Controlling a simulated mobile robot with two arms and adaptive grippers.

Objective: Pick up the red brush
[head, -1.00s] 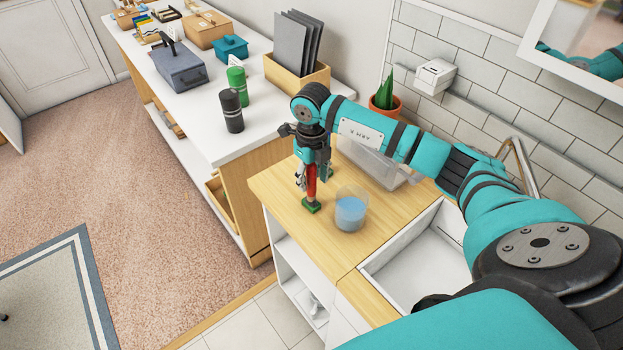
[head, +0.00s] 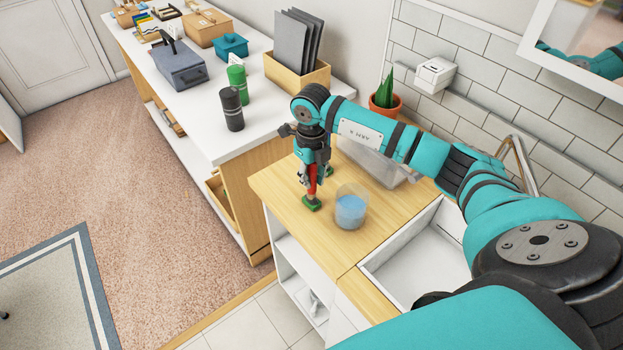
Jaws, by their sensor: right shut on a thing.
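The red brush (head: 312,186) stands upright on the wooden counter (head: 283,191), its green foot at the bottom on or just over the wood. My right gripper (head: 313,176) points straight down over it and is shut on its red handle. The upper part of the handle is hidden between the fingers. My left gripper does not show.
A clear cup with blue contents (head: 350,208) stands close to the right of the brush. A clear bin and a potted plant (head: 386,100) are behind, a white sink (head: 408,265) in front. Black and green canisters (head: 231,109) stand on the white counter.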

